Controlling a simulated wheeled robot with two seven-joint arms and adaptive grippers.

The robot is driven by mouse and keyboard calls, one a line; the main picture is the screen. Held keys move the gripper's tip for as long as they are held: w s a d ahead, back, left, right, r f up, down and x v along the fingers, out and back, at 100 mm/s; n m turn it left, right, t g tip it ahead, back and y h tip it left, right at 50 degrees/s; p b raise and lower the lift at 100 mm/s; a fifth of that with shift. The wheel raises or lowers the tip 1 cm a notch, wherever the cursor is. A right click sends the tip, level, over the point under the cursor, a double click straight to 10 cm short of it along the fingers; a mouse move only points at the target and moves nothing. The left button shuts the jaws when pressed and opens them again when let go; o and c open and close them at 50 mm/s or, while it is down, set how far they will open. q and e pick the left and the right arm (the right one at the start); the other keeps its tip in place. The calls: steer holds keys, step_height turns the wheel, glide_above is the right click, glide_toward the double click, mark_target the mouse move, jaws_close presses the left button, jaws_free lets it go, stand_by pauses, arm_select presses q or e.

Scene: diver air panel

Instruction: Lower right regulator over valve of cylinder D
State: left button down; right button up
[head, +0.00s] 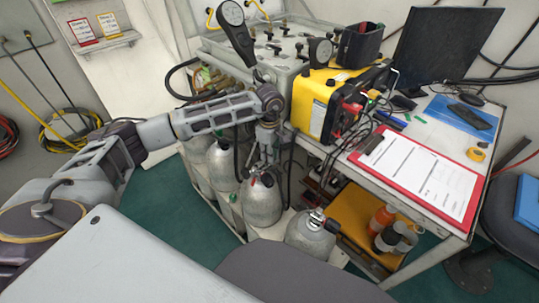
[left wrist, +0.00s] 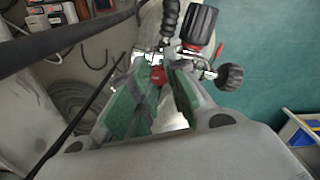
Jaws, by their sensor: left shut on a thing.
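My left gripper (head: 264,150) points down over a grey cylinder (head: 262,203) in the middle of the head view. In the left wrist view its green-padded fingers (left wrist: 160,92) are shut on a regulator, mostly hidden between them. A red part (left wrist: 157,75) shows between the fingers. A black ribbed hose (left wrist: 169,20) and black knobs (left wrist: 228,77) lie just beyond the fingertips. Whether the regulator touches the valve cannot be told. No readable letter shows which is cylinder D. My right gripper is not in view.
More cylinders (head: 222,160) stand behind and left. A panel (head: 285,45) with gauges is above, and a yellow case (head: 320,103) stands close right of my gripper. A table with a red clipboard (head: 420,175) is at right. Hoses hang near the cylinders; green floor is free at left.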

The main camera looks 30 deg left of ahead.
arm_select(q)
steer(key=shift+m, duration=0.7)
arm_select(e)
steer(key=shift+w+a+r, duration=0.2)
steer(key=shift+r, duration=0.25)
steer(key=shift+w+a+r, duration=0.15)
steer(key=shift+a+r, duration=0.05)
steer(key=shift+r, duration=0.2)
arm_select(q)
steer(key=c, duration=1.3)
jaws_free()
steer(key=shift+c, duration=0.2)
step_height(320, 180, up, 12)
